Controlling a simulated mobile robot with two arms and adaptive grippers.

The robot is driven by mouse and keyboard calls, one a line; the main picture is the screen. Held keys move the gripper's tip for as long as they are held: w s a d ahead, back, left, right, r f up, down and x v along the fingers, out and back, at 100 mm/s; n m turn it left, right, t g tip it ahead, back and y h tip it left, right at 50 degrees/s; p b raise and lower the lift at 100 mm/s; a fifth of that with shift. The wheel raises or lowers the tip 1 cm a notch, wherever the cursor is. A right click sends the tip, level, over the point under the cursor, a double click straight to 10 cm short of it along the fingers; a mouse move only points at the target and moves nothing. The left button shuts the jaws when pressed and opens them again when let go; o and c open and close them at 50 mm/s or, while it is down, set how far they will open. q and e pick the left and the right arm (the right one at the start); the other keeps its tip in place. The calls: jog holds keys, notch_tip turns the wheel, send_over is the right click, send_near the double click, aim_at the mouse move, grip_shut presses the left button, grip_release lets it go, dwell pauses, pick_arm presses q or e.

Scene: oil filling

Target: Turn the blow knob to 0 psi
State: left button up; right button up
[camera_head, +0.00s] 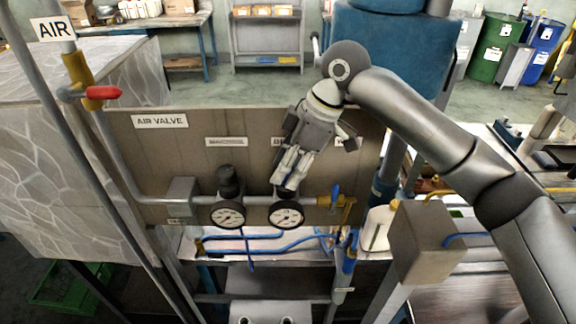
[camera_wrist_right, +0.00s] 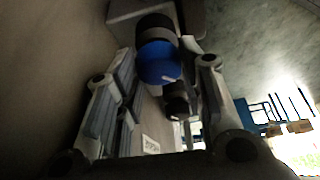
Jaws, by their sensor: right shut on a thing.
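The blow knob shows in the right wrist view as a blue-topped round knob (camera_wrist_right: 158,62) with a dark body, between the fingers. My right gripper (camera_head: 287,184) points down over the right-hand gauge (camera_head: 286,215) on the panel and hides the knob there in the head view. It is shut on the blow knob; the fingers also show in the right wrist view (camera_wrist_right: 165,70). The gauge has a white dial, but its reading is too small to tell. My left gripper is not in view.
A dark knob (camera_head: 229,182) stands above the left gauge (camera_head: 228,214), close to my right gripper. A blue-handled valve (camera_head: 335,197) sits to the right on the pipe. The panel (camera_head: 190,160) carries an AIR VALVE label. A red-handled valve (camera_head: 102,92) is at the left.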

jog(key=shift+n, duration=0.4)
jog(key=o, duration=1)
jog(key=shift+d, duration=0.1)
jog(key=shift+o, duration=0.2)
jog(key=shift+r, duration=0.1)
jog(key=shift+m, duration=0.3)
